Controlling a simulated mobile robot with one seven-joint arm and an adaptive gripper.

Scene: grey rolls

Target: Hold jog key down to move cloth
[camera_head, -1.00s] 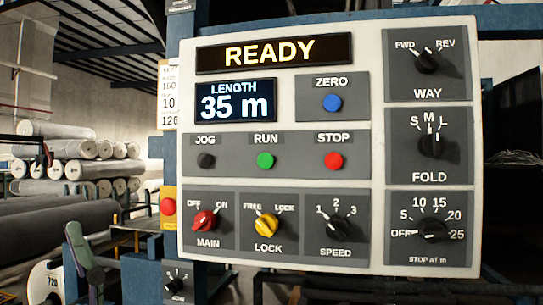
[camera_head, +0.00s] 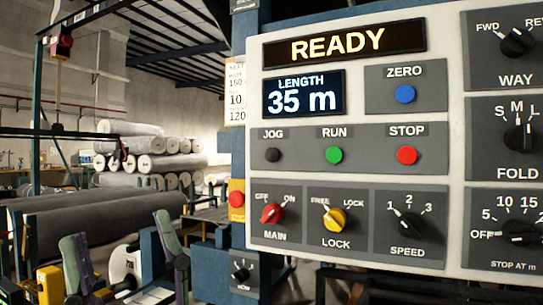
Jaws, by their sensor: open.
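The jog key (camera_head: 272,155) is a small round black button under the label JOG, at the left of the middle row of a white control panel (camera_head: 455,85). The display (camera_head: 343,43) reads READY and the length screen (camera_head: 304,93) reads 35 m. My gripper (camera_head: 117,226) shows at the lower left, below and left of the panel. Its two grey-green fingers are spread apart with nothing seen between them. It is clear of the jog key in the picture. Grey cloth rolls (camera_head: 95,216) lie at the left; which cloth the key moves I cannot tell.
The green RUN button (camera_head: 333,155) and red STOP button (camera_head: 407,155) sit right of JOG. The red MAIN knob (camera_head: 271,213) and yellow LOCK knob (camera_head: 334,219) are below. A red button on a yellow box (camera_head: 237,199) and a small knob (camera_head: 241,271) are left of the panel.

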